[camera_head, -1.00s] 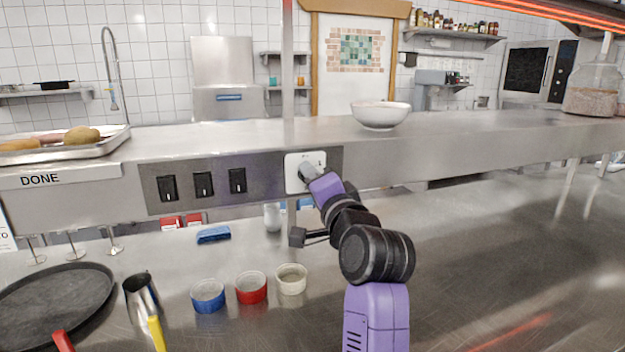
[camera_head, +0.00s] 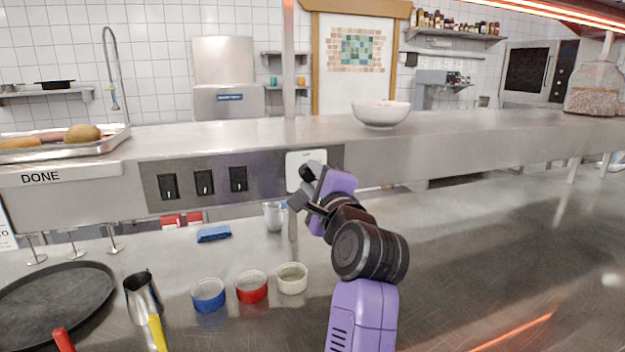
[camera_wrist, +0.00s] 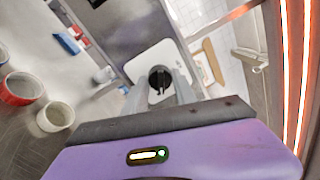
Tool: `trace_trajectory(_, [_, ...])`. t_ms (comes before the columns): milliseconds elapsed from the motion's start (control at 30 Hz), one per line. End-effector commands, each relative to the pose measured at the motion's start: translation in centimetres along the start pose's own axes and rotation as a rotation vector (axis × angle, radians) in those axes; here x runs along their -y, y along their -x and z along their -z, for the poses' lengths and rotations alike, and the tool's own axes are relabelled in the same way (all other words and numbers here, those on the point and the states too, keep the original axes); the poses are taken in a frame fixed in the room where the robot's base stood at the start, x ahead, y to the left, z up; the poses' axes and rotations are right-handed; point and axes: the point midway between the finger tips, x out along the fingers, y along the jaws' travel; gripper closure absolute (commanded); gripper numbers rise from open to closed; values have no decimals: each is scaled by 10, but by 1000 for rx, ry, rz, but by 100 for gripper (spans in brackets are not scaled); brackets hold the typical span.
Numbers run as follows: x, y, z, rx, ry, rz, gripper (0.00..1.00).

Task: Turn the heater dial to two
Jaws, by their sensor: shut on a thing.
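The heater dial (camera_wrist: 160,76) is a round black knob on a white plate (camera_wrist: 143,62) in the wrist view. In the head view the plate (camera_head: 297,157) sits on the steel shelf front, right of the switches, and my gripper hides most of the dial. My gripper (camera_head: 310,172) is at the plate, rolled over to one side. In the wrist view its fingers (camera_wrist: 164,90) reach to the dial and are shut on it. The dial's setting cannot be read. The heater (camera_head: 540,14) glows in strips at the top right.
Three black switches (camera_head: 204,183) are left of the plate. A white bowl (camera_head: 381,114) stands on the shelf above. Blue (camera_head: 208,295), red (camera_head: 252,287) and cream (camera_head: 291,278) cups and a metal jug (camera_head: 142,297) stand on the counter. The counter's right side is clear.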

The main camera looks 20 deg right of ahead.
Motion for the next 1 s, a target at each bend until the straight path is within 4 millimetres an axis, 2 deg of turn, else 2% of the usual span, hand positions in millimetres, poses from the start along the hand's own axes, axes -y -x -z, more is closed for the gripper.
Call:
trace_trajectory(567, [-1, 0, 2, -5, -28, -2, 100])
trace_trajectory(600, [-1, 0, 2, -5, -28, -2, 59])
trace_trajectory(667, [-1, 0, 2, -4, -28, -2, 48])
trace_trajectory(700, [-1, 0, 1, -4, -28, -2, 45])
trace_trajectory(1000, [0, 1, 0, -3, -28, -1, 45])
